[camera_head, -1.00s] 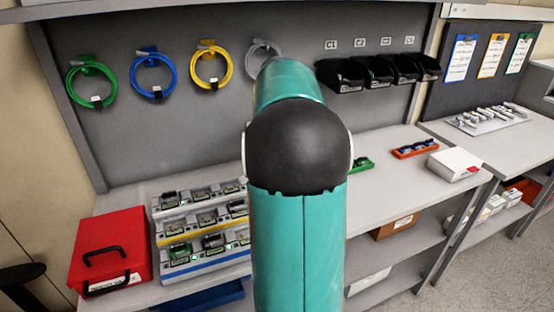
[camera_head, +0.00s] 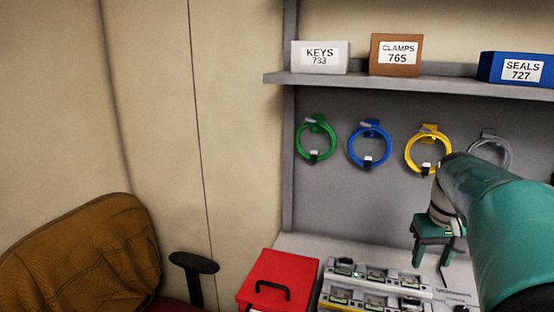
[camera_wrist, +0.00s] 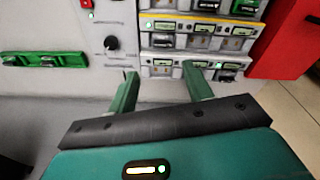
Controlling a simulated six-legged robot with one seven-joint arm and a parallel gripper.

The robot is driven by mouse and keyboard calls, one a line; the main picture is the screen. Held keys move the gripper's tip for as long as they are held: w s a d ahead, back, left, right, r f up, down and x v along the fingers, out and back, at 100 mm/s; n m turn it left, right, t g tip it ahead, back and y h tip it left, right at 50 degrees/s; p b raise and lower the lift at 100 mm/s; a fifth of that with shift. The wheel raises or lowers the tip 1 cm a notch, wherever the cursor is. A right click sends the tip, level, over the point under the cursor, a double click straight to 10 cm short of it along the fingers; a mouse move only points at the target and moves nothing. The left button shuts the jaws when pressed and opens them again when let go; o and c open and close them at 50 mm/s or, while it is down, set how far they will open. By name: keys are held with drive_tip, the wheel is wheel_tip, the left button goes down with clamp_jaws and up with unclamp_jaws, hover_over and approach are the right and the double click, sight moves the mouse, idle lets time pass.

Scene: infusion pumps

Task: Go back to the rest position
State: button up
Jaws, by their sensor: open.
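My gripper (camera_wrist: 157,88) is open and empty, its two green fingers apart in the wrist view. In that view it points at the infusion pumps (camera_wrist: 200,43) stacked in rows, with no pump between the fingers. In the head view my arm enters from the right, and my gripper (camera_head: 437,258) hangs over the bench just right of the pump rows (camera_head: 372,280). The fingertips are small there, and I cannot tell their exact height above the bench.
A red case (camera_head: 278,280) stands left of the pumps and also shows in the wrist view (camera_wrist: 284,38). Coiled cables hang on the back panel (camera_head: 338,195).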

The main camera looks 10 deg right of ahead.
drive_tip(key=s+a+f+n+t, duration=0.1)
drive_tip(key=s+a, duration=0.2)
drive_tip(key=a, duration=0.6)
drive_tip(key=s+a+f+n+t, duration=0.1)
drive_tip(key=s+a, duration=0.3)
drive_tip(key=a, duration=0.5)
drive_tip(key=s+a+f+n+t, duration=0.1)
drive_tip(key=s+a+f+t, duration=0.1)
drive_tip(key=a, duration=0.8)
drive_tip(key=shift+s+y, duration=0.4)
drive_tip(key=shift+s, duration=0.35)
